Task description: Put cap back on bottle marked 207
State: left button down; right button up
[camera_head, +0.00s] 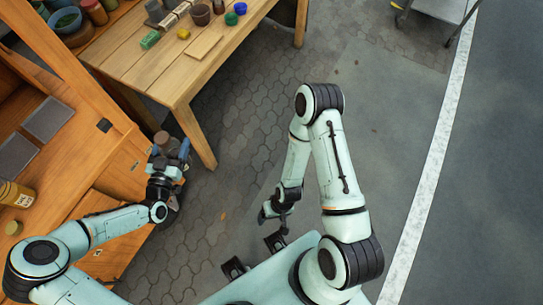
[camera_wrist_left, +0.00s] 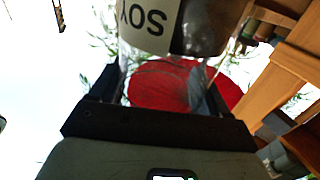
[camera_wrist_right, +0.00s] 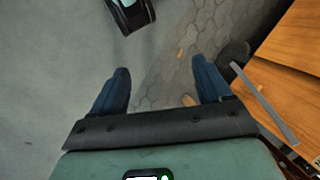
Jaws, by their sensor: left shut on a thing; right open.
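My left gripper (camera_head: 172,152) is shut on a brown-topped bottle (camera_head: 161,138) beside the wooden cabinet. In the left wrist view, a white label reading SOY (camera_wrist_left: 150,22) shows upside down just beyond the fingers. A yellowish jar with a white label (camera_head: 16,194) stands on the cabinet at the far left; its marking is too small to read. A small olive round piece, perhaps a cap (camera_head: 14,228), lies near it. My right gripper (camera_head: 273,220) is open and empty over the paving, apart from these things; its spread fingers show in the right wrist view (camera_wrist_right: 161,82).
A wooden table (camera_head: 165,75) at the top left bears cups, small coloured pots, a green block (camera_head: 150,40) and a flat board (camera_head: 203,46). The wooden cabinet (camera_head: 125,215) borders the left arm. A grey cart (camera_head: 440,8) stands top right. The paving between is clear.

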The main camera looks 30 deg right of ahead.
jog(key=s, duration=0.3)
jog(key=shift+s+a+r+m+g, duration=0.1)
jog(key=shift+s+r+m+g, duration=0.1)
jog(key=shift+s+m+g, duration=0.15)
